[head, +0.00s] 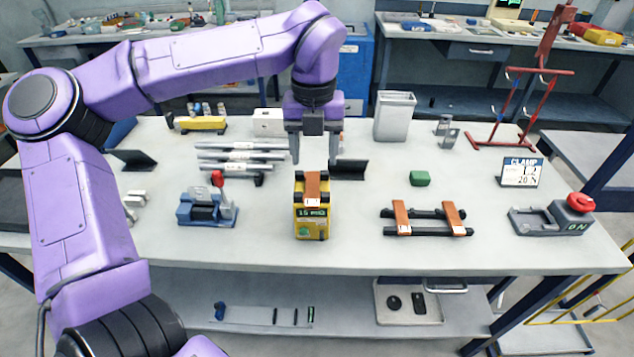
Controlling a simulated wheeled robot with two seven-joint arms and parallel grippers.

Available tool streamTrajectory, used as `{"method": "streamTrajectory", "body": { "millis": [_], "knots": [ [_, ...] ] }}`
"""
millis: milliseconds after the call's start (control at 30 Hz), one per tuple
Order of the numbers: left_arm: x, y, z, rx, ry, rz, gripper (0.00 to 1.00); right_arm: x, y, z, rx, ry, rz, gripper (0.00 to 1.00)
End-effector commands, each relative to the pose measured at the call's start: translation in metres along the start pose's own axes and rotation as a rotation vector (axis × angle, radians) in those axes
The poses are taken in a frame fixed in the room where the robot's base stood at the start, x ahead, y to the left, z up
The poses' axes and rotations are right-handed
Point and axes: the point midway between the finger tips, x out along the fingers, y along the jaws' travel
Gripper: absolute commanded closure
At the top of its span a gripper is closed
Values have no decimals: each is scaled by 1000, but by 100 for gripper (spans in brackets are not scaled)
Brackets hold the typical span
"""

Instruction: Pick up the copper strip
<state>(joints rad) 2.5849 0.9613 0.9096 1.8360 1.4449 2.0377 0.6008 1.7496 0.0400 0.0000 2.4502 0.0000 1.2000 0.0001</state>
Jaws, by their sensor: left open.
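A copper strip (312,184) with a small white label at its near end lies on top of a yellow meter (311,223) whose display reads about 15. Two more copper strips, a left one (401,217) and a right one (454,215), lie across two black bars (428,233) to the right. My left gripper (314,161) points down, open and empty, above and slightly behind the strip on the meter. Its fingers are spread wider than the strip, and I see no contact. My right gripper is out of view.
A blue clamp device (206,208) stands left of the meter and a grey fixture with a red knob (580,202) at the right. Silver rods (240,155), a black angled plate (350,169), a green block (420,178) and a red rack (530,90) stand around. The front table strip is clear.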

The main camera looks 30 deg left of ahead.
Motion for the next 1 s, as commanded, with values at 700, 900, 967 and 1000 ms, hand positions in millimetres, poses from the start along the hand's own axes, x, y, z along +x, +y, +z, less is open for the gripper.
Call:
{"method": "streamTrajectory", "body": {
  "millis": [700, 900, 967, 1000],
  "knots": [
    [64, 4, 3, -1, 3, 1, 60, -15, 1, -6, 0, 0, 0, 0],
    [63, 3, 3, 0, 2, 1, 100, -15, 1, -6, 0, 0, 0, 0],
    [63, 3, 3, 0, 3, 1, 100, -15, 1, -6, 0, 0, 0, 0],
    [63, 4, 3, 0, 3, 1, 100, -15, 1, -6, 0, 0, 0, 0]
  ]
}}
